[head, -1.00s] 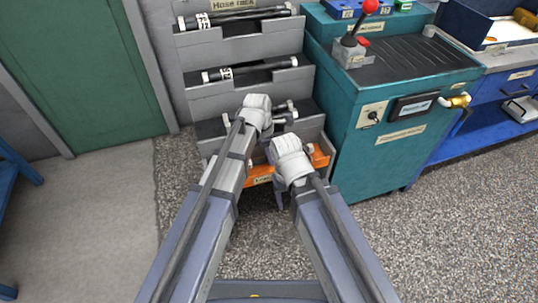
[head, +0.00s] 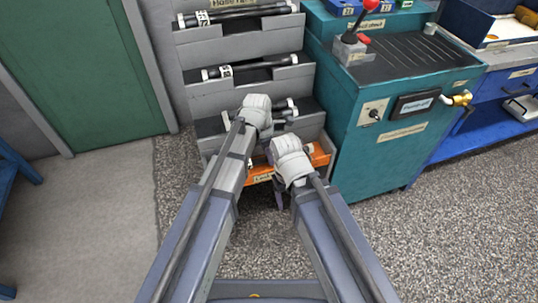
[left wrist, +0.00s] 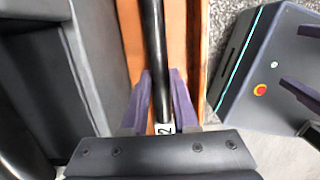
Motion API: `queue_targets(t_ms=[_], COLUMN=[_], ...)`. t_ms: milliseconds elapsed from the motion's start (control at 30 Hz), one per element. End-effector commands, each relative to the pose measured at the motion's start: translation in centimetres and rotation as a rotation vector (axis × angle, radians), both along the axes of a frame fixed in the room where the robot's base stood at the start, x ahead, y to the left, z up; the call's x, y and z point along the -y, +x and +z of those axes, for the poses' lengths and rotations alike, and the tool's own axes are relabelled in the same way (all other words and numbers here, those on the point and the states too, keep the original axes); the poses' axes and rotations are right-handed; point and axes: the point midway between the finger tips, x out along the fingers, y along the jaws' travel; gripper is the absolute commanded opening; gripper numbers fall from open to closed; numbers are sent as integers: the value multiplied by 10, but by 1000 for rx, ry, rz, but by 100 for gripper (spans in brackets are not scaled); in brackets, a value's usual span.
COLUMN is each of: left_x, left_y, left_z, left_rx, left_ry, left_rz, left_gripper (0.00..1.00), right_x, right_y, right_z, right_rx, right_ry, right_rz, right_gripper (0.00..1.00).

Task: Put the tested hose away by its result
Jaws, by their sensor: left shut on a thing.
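My left gripper (left wrist: 160,80) is shut on a black hose (left wrist: 154,40), with a white tag marked like a "2" between its fingers. In the left wrist view the hose lies lengthwise over the orange tray (left wrist: 192,40); whether it touches the tray I cannot tell. In the head view the orange tray (head: 320,156) is at the foot of the grey hose rack (head: 240,45), partly behind my wrists, which hide the held hose's middle. My right gripper (left wrist: 290,56) shows at the right of the left wrist view, fingers apart and empty.
Black hoses lie on the upper shelf (head: 236,14) and middle shelf (head: 252,66); the lower shelf (head: 210,127) is partly hidden by my left wrist. A teal test bench (head: 385,140) with a red-knobbed lever stands close right. Open floor lies left.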

Motion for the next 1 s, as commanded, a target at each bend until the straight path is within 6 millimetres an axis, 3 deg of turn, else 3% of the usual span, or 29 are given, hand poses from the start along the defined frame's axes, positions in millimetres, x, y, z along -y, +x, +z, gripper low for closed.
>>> queue_targets(t_ms=[533,567,600,867,1000], left_x=[0,0,0,0,0], left_y=[0,0,0,0,0], left_z=[-11,-11,-10,-10,-10], left_rx=[0,0,0,0,0], left_ry=[0,0,0,0,0], left_rz=[0,0,0,0,0], left_gripper=[0,30,34,62,62], right_x=[0,0,0,0,0], right_y=[0,0,0,0,0], right_z=[-11,-11,-10,-10,-10], right_rx=[0,0,0,0,0], right_ry=[0,0,0,0,0], right_rz=[0,0,0,0,0], right_gripper=[71,71,71,71,71])
